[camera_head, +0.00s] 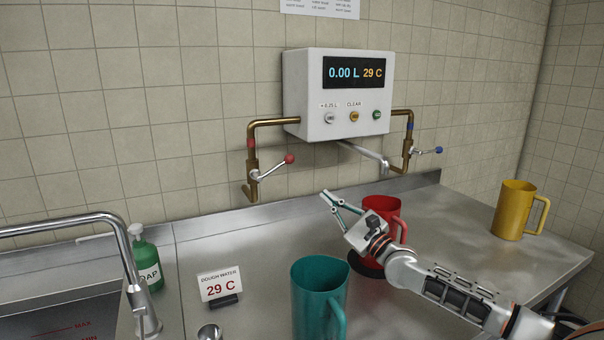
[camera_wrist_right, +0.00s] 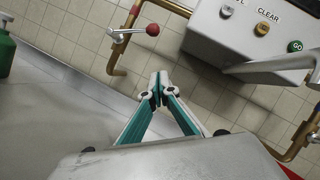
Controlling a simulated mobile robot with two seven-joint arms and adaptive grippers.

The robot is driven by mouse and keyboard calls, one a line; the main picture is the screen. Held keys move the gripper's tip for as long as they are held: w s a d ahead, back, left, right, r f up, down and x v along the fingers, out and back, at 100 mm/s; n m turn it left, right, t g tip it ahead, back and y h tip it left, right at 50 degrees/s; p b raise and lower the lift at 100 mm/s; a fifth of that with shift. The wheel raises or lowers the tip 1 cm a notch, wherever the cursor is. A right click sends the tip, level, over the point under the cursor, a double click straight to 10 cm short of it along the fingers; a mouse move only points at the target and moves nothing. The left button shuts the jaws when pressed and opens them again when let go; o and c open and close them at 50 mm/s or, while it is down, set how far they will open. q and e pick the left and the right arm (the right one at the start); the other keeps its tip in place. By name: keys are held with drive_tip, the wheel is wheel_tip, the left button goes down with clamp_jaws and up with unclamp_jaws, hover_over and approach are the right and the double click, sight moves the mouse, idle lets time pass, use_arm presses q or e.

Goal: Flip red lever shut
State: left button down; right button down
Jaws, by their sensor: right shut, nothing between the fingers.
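The red lever (camera_head: 272,168) is a metal handle with a red ball end on the left brass pipe. It points right and slightly up in the head view. In the right wrist view its red ball (camera_wrist_right: 152,30) is near the top, with the handle running left to the pipe. My right gripper (camera_head: 329,198) is shut and empty, above the counter, below and to the right of the lever and apart from it. Its fingertips (camera_wrist_right: 158,80) show in the right wrist view below the ball. My left gripper is not in view.
A red jug (camera_head: 385,205) stands behind my right gripper. A teal jug (camera_head: 318,300), sign (camera_head: 220,284), soap bottle (camera_head: 146,258) and yellow jug (camera_head: 515,210) stand around.

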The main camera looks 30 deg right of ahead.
drive_tip(key=w+a+r+p, duration=0.2)
drive_tip(key=w+a+r, duration=0.2)
drive_tip(key=w+r, duration=0.2)
drive_tip(key=shift+f+p+x, duration=0.2)
drive_tip(key=shift+p+x, duration=0.1)
drive_tip(key=shift+x, duration=1.05)
drive_tip(key=shift+w, duration=0.1)
